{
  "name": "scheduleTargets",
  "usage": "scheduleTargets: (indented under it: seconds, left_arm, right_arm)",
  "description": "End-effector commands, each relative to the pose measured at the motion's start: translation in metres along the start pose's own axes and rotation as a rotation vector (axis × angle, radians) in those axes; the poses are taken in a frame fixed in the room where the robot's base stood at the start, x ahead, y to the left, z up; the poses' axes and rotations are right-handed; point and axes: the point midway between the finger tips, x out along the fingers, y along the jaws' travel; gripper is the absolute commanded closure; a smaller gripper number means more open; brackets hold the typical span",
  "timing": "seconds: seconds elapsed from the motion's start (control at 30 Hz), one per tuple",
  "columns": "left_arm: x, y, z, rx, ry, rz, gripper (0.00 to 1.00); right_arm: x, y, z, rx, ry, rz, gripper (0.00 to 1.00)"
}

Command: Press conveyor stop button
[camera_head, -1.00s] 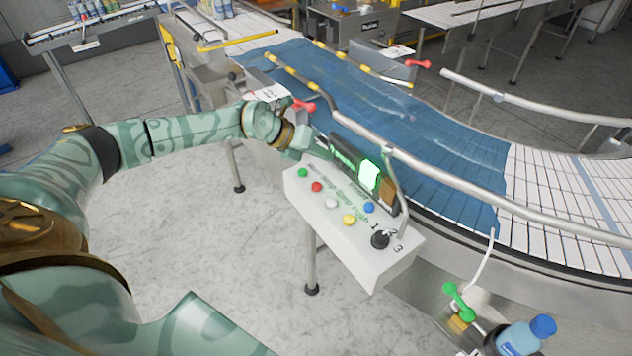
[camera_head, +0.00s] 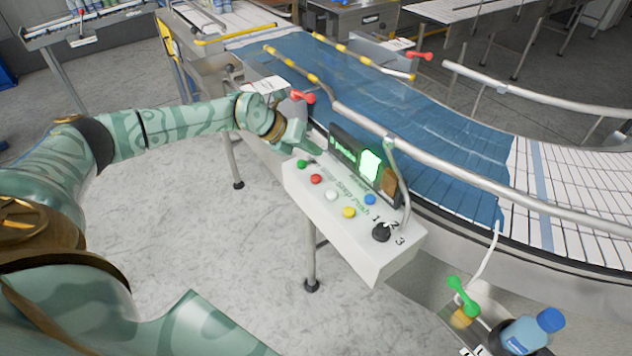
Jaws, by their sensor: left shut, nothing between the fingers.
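A white control box (camera_head: 345,241) stands beside the conveyor. On its top are a green button (camera_head: 301,164), a red button (camera_head: 316,179), a white button (camera_head: 331,195), a yellow button (camera_head: 348,212), a blue button (camera_head: 369,200) and a black rotary knob (camera_head: 381,232). A lit green screen (camera_head: 371,166) stands at the box's back edge. My left gripper (camera_head: 315,150) is shut and empty, just above the box's far left end, near the green and red buttons. I cannot tell whether it touches the box. My right gripper is not in view.
The conveyor (camera_head: 395,120) with a blue belt section curves behind the box. A metal guide rail (camera_head: 470,178) runs along its near side. A red lever (camera_head: 302,97) is beside my left wrist. A blue-capped bottle (camera_head: 530,334) is at the lower right.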

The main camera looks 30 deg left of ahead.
Motion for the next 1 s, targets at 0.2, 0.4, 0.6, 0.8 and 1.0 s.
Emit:
scheduleTargets:
  seconds: [0.2, 0.4, 0.6, 0.8, 1.0]
  left_arm:
    - [0.028, 0.020, -0.020, 0.000, 0.000, 0.000, 1.00]
    - [0.039, 0.028, -0.028, 0.001, 0.000, -0.001, 1.00]
    - [0.041, 0.029, -0.029, 0.001, -0.001, -0.001, 1.00]
    - [0.041, 0.029, -0.029, 0.001, -0.001, 0.000, 1.00]
    - [0.041, 0.029, -0.029, 0.001, 0.000, 0.000, 1.00]
  right_arm:
    - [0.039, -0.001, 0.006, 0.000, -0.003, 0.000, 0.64]
    - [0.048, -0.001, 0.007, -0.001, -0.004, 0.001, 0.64]
    - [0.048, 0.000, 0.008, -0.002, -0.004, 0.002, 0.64]
    - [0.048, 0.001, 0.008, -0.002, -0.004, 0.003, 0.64]
    - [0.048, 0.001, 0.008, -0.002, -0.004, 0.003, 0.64]
